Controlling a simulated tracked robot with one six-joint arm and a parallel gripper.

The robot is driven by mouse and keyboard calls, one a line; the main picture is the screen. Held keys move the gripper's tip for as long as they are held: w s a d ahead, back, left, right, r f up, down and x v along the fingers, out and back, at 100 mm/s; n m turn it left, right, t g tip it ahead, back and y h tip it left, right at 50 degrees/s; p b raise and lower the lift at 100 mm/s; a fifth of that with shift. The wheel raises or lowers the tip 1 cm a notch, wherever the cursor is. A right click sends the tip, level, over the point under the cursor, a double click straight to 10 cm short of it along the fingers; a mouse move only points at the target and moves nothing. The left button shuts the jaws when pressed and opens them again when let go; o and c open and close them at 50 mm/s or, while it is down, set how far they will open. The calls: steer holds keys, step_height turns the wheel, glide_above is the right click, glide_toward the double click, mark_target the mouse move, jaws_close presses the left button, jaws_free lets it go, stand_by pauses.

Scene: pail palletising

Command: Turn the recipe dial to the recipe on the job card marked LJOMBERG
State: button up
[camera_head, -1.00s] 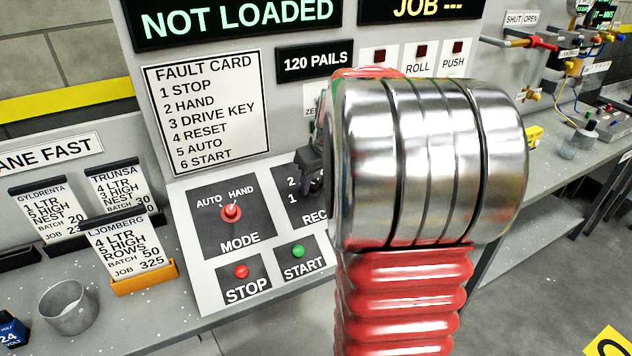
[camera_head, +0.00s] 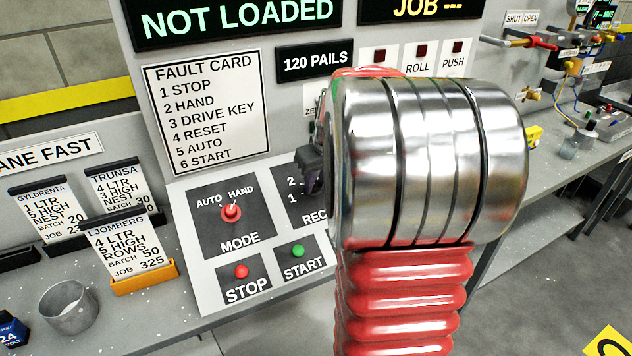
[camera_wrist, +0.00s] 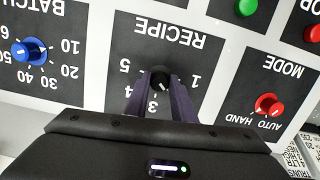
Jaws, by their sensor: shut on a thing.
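The recipe dial (camera_wrist: 160,78) is a black knob on a dark plate marked RECIPE, shown upside down in the wrist view. My gripper (camera_wrist: 161,90) has its two fingers on either side of the knob and is shut on it. Numbers 5, 4, 3 and 1 show around the dial; the fingers cover part of the scale. A small light mark on the knob lies near the 3 side, but its exact setting is unclear. The LJOMBERG card (camera_head: 123,248) in the head view reads 4 LTR, 5 HIGH, ROWS, BATCH 50, JOB 325. My arm hides most of the recipe plate there.
The red mode knob (camera_wrist: 268,104) and blue batch knob (camera_wrist: 28,50) flank the recipe plate. Red stop (camera_head: 241,271) and green start (camera_head: 298,251) buttons sit below the mode plate. GYLDRENTA (camera_head: 47,211) and TRUNSA (camera_head: 117,188) cards stand behind the LJOMBERG card. A grey cup (camera_head: 67,308) stands at left.

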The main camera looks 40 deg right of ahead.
steer(key=shift+m, duration=0.3)
steer(key=m, duration=0.4)
steer(key=shift+y, duration=0.3)
steer(key=m, duration=0.4)
steer(key=shift+m+t, duration=0.3)
steer(key=shift+m, duration=0.1)
steer(key=o, duration=1.1)
steer(key=shift+c, duration=0.2)
steer(key=d+v, duration=0.1)
steer(key=v, duration=1.2)
steer(key=shift+s+a+r, duration=0.2)
steer(key=shift+a+r, duration=0.05)
steer(key=shift+r, duration=0.1)
